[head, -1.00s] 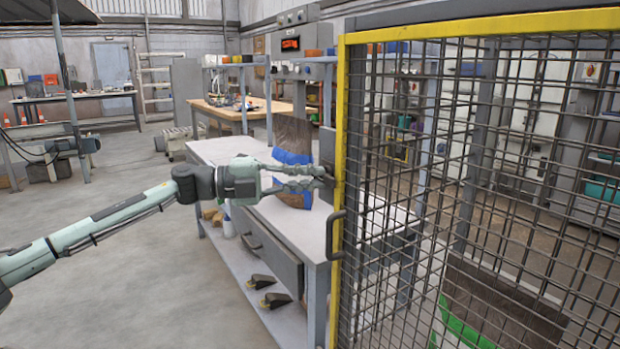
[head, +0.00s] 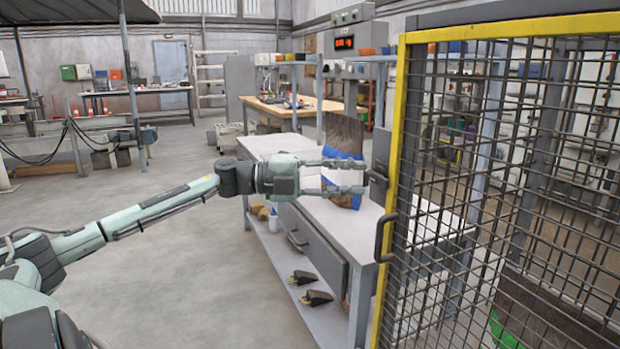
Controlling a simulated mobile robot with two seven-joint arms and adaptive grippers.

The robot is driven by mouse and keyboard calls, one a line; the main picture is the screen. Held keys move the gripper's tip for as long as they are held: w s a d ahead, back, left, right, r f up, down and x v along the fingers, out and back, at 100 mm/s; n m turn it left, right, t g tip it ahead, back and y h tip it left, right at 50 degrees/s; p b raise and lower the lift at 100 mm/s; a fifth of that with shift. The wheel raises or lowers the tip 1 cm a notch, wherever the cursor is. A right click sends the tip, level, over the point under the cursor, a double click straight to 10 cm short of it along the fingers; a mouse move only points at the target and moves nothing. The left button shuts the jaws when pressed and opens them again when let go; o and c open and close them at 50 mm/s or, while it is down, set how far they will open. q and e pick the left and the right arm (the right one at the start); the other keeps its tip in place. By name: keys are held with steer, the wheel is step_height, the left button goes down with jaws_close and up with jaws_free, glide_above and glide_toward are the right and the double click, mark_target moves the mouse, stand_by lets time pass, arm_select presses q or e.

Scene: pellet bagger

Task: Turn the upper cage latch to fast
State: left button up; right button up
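The cage door has a yellow frame (head: 392,195) and dark wire mesh, and fills the right of the head view. The upper cage latch (head: 377,183) is a small dark piece on a grey plate at the door's left edge. My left gripper (head: 363,177) comes in from the left, with its fingers pointing right at the latch. The fingers are spread, with a gap between them, and the tips end just left of the latch. I see nothing held. Whether a tip touches the latch is hard to tell. My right gripper is out of view.
A dark door handle (head: 384,237) sits below the latch. A grey workbench (head: 296,148) with a drawer stands behind my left gripper, with a brown and blue sack (head: 343,170) on it. The floor to the left is open.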

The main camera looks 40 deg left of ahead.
arm_select(q)
steer(key=v, duration=0.9)
steer(key=shift+s+a, duration=0.15)
steer(key=w+a+f+n+t+y, duration=0.25)
steer(key=f+n+y, duration=0.35)
steer(key=f+n, duration=0.3)
steer(key=w+a+f+n+t+y, duration=0.1)
steer(key=a+f+n+t+y, duration=0.25)
steer(key=f+n+y, duration=0.55)
steer(key=s+f+n+g+y, duration=0.2)
steer(key=s+f+n+g, duration=0.15)
steer(key=f, duration=1.05)
steer(key=s+d+f+n+g, duration=0.2)
steer(key=s+d+f+g, duration=0.25)
steer(key=f, duration=0.65)
steer(key=s+d+f+n+g+h, duration=0.1)
steer(key=s+d+f+g, duration=0.3)
steer(key=d, duration=0.6)
steer(key=s+d+f+n+g+h, duration=0.1)
steer(key=s+d+f+g+h, duration=0.1)
steer(key=s+d+f, duration=0.7)
steer(key=shift+s+d+f+g, duration=0.2)
steer(key=shift+s+d+g, duration=0.7)
steer(key=shift+s+d, duration=0.1)
